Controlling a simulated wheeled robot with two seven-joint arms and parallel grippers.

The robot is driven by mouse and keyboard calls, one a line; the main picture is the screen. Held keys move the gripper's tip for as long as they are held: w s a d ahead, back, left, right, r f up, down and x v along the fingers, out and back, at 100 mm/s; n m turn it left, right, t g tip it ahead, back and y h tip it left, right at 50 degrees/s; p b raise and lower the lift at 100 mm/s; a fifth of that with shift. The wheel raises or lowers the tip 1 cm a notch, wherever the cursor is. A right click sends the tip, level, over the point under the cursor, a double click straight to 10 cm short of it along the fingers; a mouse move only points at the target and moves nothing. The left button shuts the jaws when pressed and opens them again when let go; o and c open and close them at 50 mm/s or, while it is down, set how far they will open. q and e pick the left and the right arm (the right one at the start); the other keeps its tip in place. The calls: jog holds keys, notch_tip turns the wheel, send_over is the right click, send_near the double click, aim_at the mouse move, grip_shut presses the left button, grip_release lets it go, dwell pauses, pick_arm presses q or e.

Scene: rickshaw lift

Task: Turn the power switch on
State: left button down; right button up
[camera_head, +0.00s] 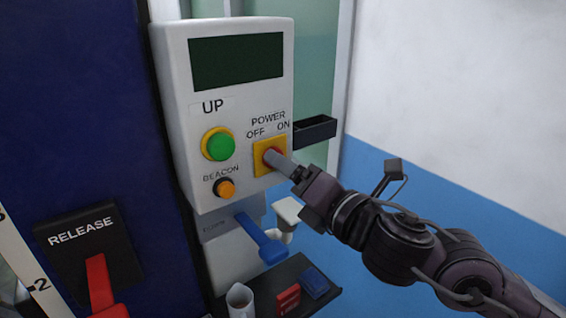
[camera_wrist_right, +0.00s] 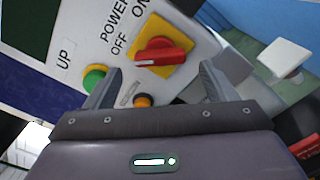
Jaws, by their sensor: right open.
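The power switch is a red knob on a yellow square plate, on the front of a white control box, below the words POWER, OFF and ON. My left gripper is out of view.
The control box (camera_head: 172,60) also carries a green UP button (camera_head: 221,147) and an orange BEACON button (camera_head: 226,188). A blue lever (camera_head: 260,240) and a small shelf (camera_head: 265,292) are below. A red release lever (camera_head: 99,285) is at lower left. A black tray (camera_head: 316,130) juts out right.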

jog(key=shift+x, duration=1.7)
jog(key=shift+c, duration=0.2)
jog(key=c, duration=0.9)
